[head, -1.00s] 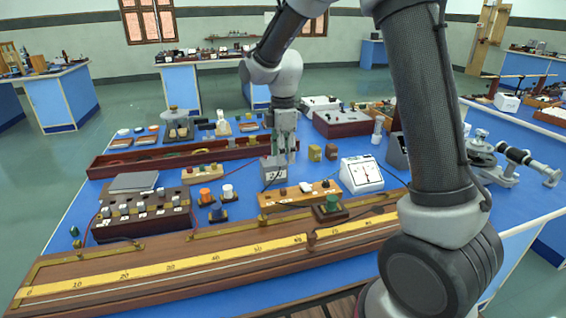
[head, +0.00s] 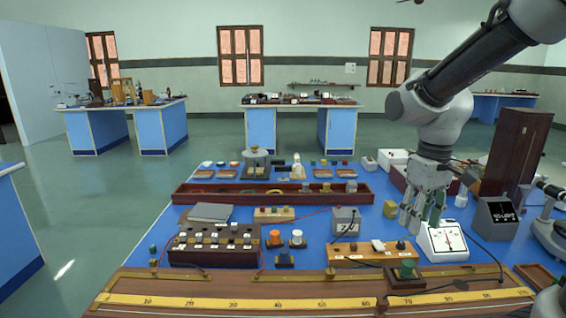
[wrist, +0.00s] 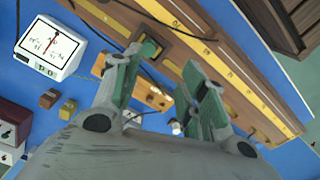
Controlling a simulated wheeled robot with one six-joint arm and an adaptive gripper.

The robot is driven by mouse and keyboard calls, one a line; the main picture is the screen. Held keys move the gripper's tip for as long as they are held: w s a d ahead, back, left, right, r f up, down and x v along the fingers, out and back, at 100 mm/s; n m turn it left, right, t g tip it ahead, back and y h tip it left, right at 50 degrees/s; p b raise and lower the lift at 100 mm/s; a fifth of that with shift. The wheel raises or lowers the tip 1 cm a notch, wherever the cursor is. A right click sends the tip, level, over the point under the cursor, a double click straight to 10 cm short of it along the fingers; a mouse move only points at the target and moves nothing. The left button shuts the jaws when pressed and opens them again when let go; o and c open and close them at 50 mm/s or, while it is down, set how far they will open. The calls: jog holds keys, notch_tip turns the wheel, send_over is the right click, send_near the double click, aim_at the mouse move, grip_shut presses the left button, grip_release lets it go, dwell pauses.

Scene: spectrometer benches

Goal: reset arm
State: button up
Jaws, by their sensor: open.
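My gripper (head: 424,212) hangs on the right side of the head view, fingers pointing down, in front of and above the left part of the white meter (head: 443,240). Its two green-padded fingers are apart with nothing between them. In the wrist view my gripper (wrist: 172,62) shows the same open fingers over the blue bench, with the white meter (wrist: 50,45) at the upper left. The head view does not show clearly how high the fingertips are above the bench.
A long wooden metre bridge (head: 230,293) lies along the front edge. A grey box (head: 345,220), a wooden key strip (head: 368,255) and a dark resistance box (head: 213,244) stand behind it.

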jog(key=s+d+r+m+t, duration=0.2)
jog(key=s+d+r, duration=0.1)
jog(key=s, duration=0.3)
jog(key=s+d+r+m+t, duration=0.2)
jog(key=s+d+r, duration=0.1)
jog(key=s+r, duration=0.1)
jog(key=shift+s+d, duration=0.25)
jog(key=shift+s, duration=0.65)
dwell(0.4)
